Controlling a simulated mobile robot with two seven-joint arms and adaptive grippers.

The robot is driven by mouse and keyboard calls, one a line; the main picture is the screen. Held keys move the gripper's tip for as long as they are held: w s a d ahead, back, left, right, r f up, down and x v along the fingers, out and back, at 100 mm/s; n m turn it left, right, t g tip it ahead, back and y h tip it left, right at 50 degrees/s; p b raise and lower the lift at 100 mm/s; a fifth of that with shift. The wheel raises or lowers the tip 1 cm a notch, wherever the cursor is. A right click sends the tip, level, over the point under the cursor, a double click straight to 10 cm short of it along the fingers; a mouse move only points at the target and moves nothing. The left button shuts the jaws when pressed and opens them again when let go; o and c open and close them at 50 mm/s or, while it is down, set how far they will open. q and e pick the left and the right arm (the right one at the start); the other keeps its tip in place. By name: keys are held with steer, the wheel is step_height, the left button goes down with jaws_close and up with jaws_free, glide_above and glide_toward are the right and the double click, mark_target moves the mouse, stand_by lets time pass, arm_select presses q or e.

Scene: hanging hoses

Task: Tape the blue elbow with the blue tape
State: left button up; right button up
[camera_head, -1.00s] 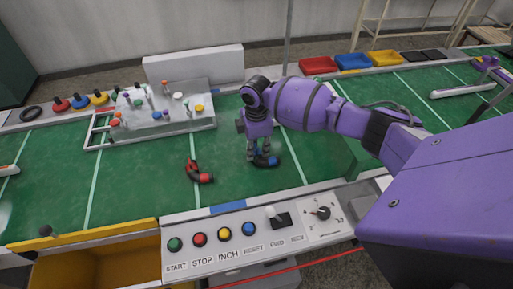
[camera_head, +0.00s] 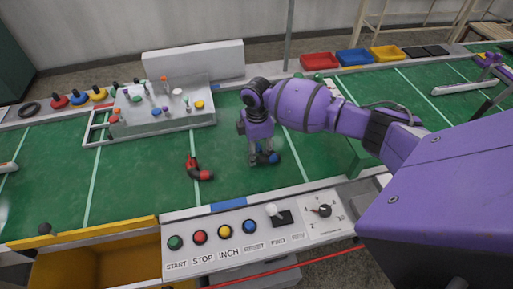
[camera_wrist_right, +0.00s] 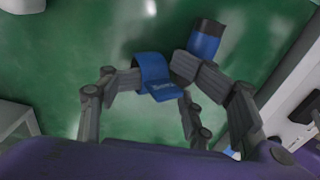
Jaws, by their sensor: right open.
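The blue elbow (camera_head: 273,158) lies on the green belt, a dark pipe piece with blue parts. My right gripper (camera_head: 261,160) is above it, pointing down, with its fingers open around it. In the right wrist view a wide blue band (camera_wrist_right: 155,72) and a blue end with a black rim (camera_wrist_right: 207,38) show between and beyond the gripper's fingers (camera_wrist_right: 165,95). A finger hides part of the elbow, and I cannot tell whether the fingers touch it. A blue round piece with a dark top, possibly the blue tape (camera_head: 79,98), stands at the back left. My left gripper is out of view.
A red elbow (camera_head: 199,173) lies left of my gripper. A white rack (camera_head: 165,122) with small coloured parts stands behind. Red (camera_head: 319,63), blue (camera_head: 354,58) and yellow (camera_head: 388,53) trays line the far edge. A control panel (camera_head: 260,235) and yellow bin (camera_head: 95,262) are in front.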

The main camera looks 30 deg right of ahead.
steer(key=shift+r, duration=0.2)
step_height(320, 180, up, 12)
steer(key=shift+f, duration=0.1)
stand_by(0.4)
